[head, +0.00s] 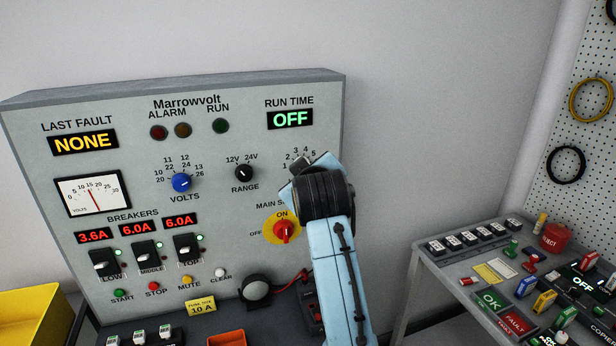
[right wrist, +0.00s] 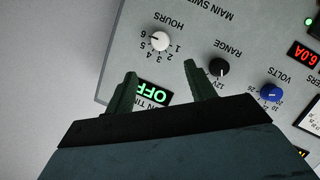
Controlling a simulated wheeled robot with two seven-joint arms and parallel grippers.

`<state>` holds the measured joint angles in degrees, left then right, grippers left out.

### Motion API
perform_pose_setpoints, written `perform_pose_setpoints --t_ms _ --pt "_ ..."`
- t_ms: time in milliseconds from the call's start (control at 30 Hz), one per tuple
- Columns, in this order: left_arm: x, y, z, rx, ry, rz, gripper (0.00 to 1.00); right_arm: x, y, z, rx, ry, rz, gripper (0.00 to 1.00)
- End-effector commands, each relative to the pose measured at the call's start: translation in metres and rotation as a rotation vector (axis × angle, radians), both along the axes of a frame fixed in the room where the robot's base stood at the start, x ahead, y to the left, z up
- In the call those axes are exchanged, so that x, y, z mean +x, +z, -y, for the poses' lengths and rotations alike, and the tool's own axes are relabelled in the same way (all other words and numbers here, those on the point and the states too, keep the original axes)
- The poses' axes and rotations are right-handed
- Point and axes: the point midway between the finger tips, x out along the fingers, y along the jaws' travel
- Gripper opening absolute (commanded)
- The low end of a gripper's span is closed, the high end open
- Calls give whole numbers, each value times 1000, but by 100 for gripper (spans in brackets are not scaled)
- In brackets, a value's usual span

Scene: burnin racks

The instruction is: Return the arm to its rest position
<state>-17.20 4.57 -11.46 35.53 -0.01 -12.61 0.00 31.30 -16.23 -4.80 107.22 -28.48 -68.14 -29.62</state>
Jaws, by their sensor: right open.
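My right arm (head: 335,270) is pale blue with a dark wrist and rises in front of the right part of the grey Marrowvolt panel (head: 120,195) in the head view. Its gripper is hidden behind the wrist there. In the right wrist view the right gripper (right wrist: 158,83) is open and empty, its two dark fingers apart over the panel face. The white HOURS knob (right wrist: 160,41) lies beyond the gap between the fingertips. The black RANGE knob (right wrist: 219,67) is beside one fingertip. I cannot tell how far the fingers are from the panel. My left gripper is not in view.
The red main switch (head: 285,232) stands upright, toward ON, left of my forearm. The run time display (head: 290,119) reads OFF. A yellow bin (head: 30,318) is at lower left. A grey side table (head: 440,268) with modules stands right. Bare wall lies between panel and pegboard (head: 585,150).

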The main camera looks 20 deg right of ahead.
Motion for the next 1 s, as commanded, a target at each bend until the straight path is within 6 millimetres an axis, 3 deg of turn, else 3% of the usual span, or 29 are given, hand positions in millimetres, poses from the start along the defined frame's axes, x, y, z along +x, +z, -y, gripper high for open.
perform_pose_setpoints --t_ms 267,367,467,600,700,833,1000 --pt "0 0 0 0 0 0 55 -2 -5 1 4 -1 -8 55" --pt "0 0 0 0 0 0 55 -12 -30 7 30 -9 -47 55" --pt "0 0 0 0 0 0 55 -36 -76 18 80 -23 -125 55" --pt "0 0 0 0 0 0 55 -92 -152 33 174 -50 -269 55" --pt "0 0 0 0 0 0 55 -140 -198 41 236 -71 -377 55" --pt "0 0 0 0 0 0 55 -208 -244 46 309 -96 -517 55" --pt "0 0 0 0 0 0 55 -279 -276 48 374 -122 -663 55"
